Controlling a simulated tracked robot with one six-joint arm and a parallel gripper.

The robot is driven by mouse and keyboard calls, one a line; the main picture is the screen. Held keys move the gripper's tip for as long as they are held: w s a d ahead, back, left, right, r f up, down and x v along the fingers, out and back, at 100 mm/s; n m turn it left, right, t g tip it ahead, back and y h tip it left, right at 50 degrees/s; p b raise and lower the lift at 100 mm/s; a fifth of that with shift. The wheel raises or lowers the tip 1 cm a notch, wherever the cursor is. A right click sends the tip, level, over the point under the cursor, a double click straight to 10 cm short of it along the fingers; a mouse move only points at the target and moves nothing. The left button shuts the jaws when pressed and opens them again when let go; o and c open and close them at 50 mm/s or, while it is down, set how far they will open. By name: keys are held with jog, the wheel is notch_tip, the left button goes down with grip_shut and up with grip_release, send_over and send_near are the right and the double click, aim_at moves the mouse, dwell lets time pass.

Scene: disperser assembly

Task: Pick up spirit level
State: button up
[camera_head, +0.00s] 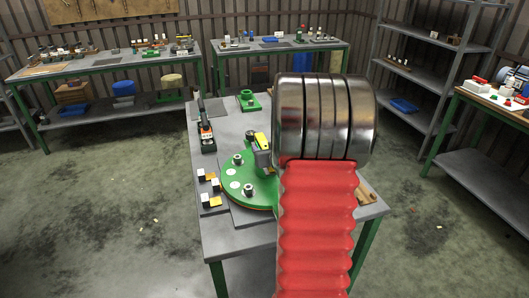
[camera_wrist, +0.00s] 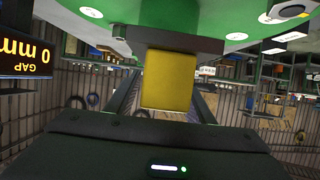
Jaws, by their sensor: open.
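A yellow block (camera_wrist: 168,80) with a dark cap sits in the middle of the wrist view, and I take it for the spirit level. In the head view a yellow and dark piece (camera_head: 261,142) stands at the right part of the green disc (camera_head: 232,187), and it may be the same thing. My gripper (camera_wrist: 163,88) is open, with one dark finger on each side of the yellow block. I cannot tell whether the fingers touch it. In the head view my arm hides most of the gripper. The green disc (camera_wrist: 185,15) also shows at the top of the wrist view.
A gauge (camera_head: 207,138) stands at the table's left edge; its display (camera_wrist: 25,50) reads "GAP 0 mm" upside down. A green part (camera_head: 248,100) lies at the back. Pegs (camera_head: 238,160) stand on the disc.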

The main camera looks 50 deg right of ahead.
jog(key=shift+c, duration=0.3)
grip_shut()
dwell(0.5)
